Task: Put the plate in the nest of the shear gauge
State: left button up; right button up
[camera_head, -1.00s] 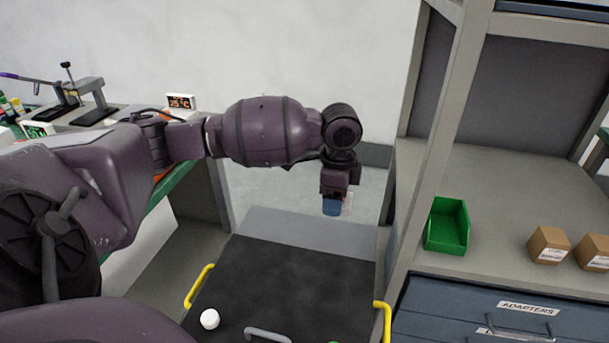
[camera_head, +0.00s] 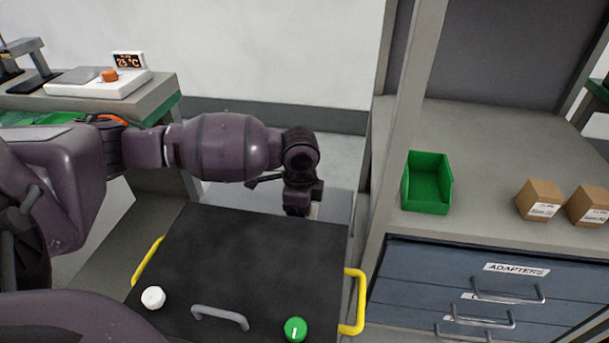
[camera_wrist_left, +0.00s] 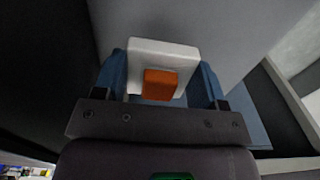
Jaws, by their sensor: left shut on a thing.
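My left gripper (camera_head: 300,208) hangs pointing down behind the far edge of the black-topped cart in the head view. In the left wrist view its blue fingers (camera_wrist_left: 160,88) are shut on a white square plate (camera_wrist_left: 163,53) with an orange block (camera_wrist_left: 160,84) on it. In the head view only a pale sliver of the plate (camera_head: 315,211) shows beside the fingers. A dark lever device (camera_head: 33,80) is cut off at the far left on the bench; I cannot tell whether it is the shear gauge. No nest is visible. My right gripper is out of view.
The grey bench (camera_head: 150,100) at left holds a white unit (camera_head: 98,84) reading 25 °C. The black cart top (camera_head: 240,262) has yellow handles. At right, a shelf (camera_head: 470,160) carries a green bin (camera_head: 428,183) and cardboard boxes (camera_head: 538,199), above adapter drawers (camera_head: 400,270).

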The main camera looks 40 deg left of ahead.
pick_arm(q)
notch_tip(320, 180, down, 5)
jog(key=shift+r+b, duration=0.2)
jog(key=shift+b, duration=0.65)
jog(key=shift+r, duration=0.15)
jog(key=o, duration=0.9)
